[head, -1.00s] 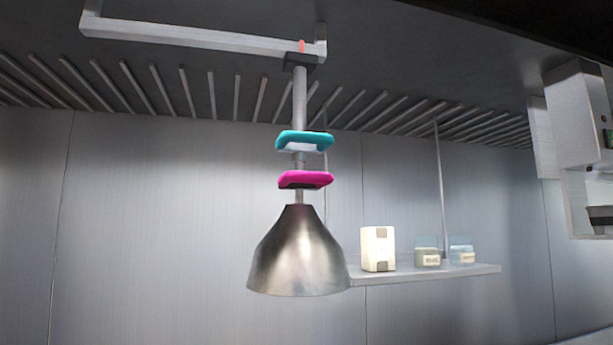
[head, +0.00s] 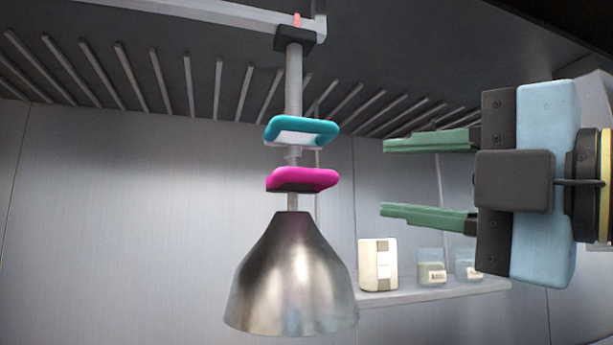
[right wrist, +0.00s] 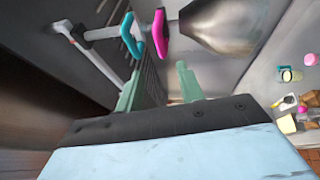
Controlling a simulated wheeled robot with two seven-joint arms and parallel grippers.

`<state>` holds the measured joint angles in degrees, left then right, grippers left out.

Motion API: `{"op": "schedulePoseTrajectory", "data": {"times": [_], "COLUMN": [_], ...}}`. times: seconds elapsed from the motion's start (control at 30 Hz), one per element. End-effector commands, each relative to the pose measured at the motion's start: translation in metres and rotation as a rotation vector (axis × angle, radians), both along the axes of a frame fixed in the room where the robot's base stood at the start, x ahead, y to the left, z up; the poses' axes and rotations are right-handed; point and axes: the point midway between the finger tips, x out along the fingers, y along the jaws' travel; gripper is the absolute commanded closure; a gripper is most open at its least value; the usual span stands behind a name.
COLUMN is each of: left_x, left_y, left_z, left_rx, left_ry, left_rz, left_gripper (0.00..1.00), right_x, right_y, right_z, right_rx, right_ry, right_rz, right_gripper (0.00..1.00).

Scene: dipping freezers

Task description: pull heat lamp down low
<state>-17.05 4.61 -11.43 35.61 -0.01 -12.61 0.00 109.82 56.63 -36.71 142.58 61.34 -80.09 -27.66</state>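The heat lamp (head: 292,275) has a bare metal cone shade and hangs on a grey pole from a ceiling rail. A teal ring handle (head: 302,130) sits on the pole, with a magenta ring handle (head: 303,179) just below it, above the shade. My right gripper (head: 383,178) comes in from the right, its green fingers spread apart and empty, pointing at the pole but short of the handles. In the right wrist view, the teal handle (right wrist: 132,36), magenta handle (right wrist: 160,33) and shade (right wrist: 212,20) show beyond the open fingers (right wrist: 158,82). My left gripper is not in view.
A wall shelf (head: 435,292) behind the lamp carries a cream box (head: 377,264) and two small clear containers (head: 432,268). The ceiling rail (head: 190,14) and a slatted strip run overhead. The space left of the lamp is clear.

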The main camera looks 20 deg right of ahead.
Motion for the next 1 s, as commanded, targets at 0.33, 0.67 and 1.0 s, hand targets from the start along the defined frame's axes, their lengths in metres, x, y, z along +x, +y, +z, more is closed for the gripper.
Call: {"op": "schedulePoseTrajectory", "data": {"times": [0.33, 0.67, 1.0], "left_x": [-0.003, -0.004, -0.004], "left_y": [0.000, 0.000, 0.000], "left_z": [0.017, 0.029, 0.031], "left_rx": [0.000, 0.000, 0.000], "left_ry": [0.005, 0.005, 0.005], "left_rz": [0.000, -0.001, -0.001], "left_gripper": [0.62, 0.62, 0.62], "right_x": [0.059, 0.106, 0.115], "right_y": [0.028, 0.049, 0.053], "right_z": [0.013, 0.022, 0.023], "right_rx": [0.001, 0.002, 0.001], "right_ry": [0.007, 0.003, 0.002], "right_rz": [0.002, 0.000, 0.000], "right_gripper": [0.62, 0.62, 0.62]}}
